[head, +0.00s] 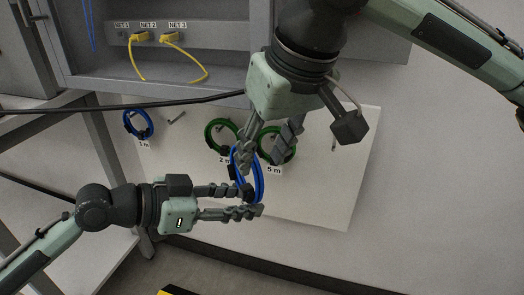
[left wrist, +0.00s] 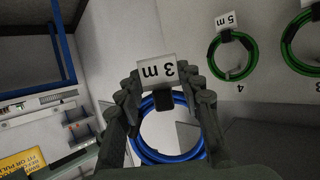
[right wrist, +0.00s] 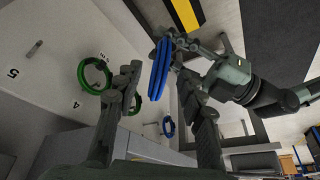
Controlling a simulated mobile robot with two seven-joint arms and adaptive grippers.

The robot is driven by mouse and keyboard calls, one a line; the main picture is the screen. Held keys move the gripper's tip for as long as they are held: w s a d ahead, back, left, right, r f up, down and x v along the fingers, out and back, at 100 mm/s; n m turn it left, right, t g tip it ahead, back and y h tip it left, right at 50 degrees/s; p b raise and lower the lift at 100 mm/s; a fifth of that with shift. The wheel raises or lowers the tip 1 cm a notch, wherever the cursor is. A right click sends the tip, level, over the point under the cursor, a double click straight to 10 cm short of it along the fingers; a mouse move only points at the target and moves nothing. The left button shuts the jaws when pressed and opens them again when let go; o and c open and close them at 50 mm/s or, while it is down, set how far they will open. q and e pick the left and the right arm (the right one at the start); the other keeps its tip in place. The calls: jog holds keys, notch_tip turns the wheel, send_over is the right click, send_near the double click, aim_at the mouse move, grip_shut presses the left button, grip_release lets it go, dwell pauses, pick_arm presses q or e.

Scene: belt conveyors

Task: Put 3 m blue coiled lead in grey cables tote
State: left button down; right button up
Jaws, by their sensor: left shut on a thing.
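The blue coiled lead (head: 260,180) is off the board, with its white 3 m tag (left wrist: 157,70) readable upside down in the left wrist view. My left gripper (head: 254,201) is shut on it at the dark band beside the tag. The lead's loop (left wrist: 168,157) hangs beyond the fingers. My right gripper (head: 260,165) is open with its fingers spread just above the lead. In the right wrist view the lead (right wrist: 159,70) shows between and beyond those fingers; I cannot tell whether they touch it. I do not see the grey cables tote.
A pale board (head: 325,190) carries two green coils (head: 221,134) (head: 277,144) and another blue coil (head: 138,124). A grey cabinet (head: 225,70) with NET ports and yellow cables stands above. A black cable crosses in front. Yellow-black floor marking (head: 178,292) lies at the bottom.

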aim_at(246, 191)
jog(key=shift+a+f, duration=0.25)
jog(key=shift+f, duration=0.1)
jog(key=x, duration=1.1)
jog(key=shift+w+f, duration=0.1)
jog(key=shift+f, duration=0.1)
pick_arm(q)
jog(key=shift+r, duration=0.15)
pick_arm(e)
jog(key=shift+a, duration=0.1)
grip_shut()
pick_arm(q)
jog(key=c, duration=0.9)
grip_release()
